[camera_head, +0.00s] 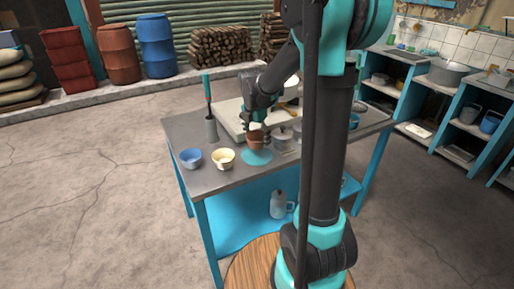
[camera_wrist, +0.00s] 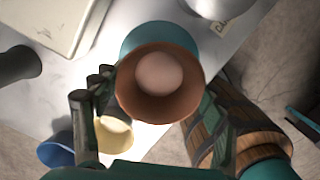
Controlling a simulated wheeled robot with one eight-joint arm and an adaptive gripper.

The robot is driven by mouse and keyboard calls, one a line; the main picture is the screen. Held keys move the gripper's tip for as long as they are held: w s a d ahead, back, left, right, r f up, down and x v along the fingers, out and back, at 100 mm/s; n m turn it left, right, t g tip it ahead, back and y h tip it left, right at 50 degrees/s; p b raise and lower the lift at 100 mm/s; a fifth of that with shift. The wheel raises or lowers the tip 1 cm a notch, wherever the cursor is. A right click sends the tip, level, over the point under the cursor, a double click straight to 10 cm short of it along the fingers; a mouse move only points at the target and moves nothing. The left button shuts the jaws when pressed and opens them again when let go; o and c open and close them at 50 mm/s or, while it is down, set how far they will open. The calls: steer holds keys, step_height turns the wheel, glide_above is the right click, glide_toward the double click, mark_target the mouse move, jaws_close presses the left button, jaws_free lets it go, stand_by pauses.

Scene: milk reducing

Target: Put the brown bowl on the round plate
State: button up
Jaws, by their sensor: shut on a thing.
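The brown bowl (camera_head: 254,138) is between the fingers of my gripper (camera_head: 255,130), over the back part of the teal round plate (camera_head: 257,158) on the table. In the wrist view the brown bowl (camera_wrist: 143,110) is upright, its opening facing the camera, with a smooth, pale pinkish round shape inside. My gripper (camera_wrist: 150,112) has a finger on each side of it. The round plate (camera_wrist: 150,34) shows behind the bowl, partly hidden by it. I cannot tell whether the bowl touches the plate.
A blue bowl (camera_head: 191,158) and a cream cup (camera_head: 223,158) stand left of the plate. A grey holder (camera_head: 211,130) stands behind them. A pale slab (camera_head: 232,115) lies behind. The table's front left is clear.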

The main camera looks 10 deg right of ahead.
mark_target(257, 147)
steer(key=shift+f, duration=2.05)
steer(key=shift+f, duration=0.1)
steer(key=o, duration=1.3)
steer(key=shift+c, duration=0.2)
step_height(257, 147, up, 12)
steer(key=s+a, duration=0.1)
steer(key=s+d+f+m+t, duration=0.1)
steer(key=s+f+m, duration=0.3)
steer(key=s+m, duration=0.3)
steer(key=s+d+f+m+t, duration=0.1)
steer(key=s+f+m, duration=0.4)
steer(key=m, duration=0.5)
steer(key=s+d+f+m+t+y, duration=0.1)
steer(key=s+d+f+m, duration=0.2)
steer(key=s+m, duration=0.6)
steer(key=shift+f, duration=0.75)
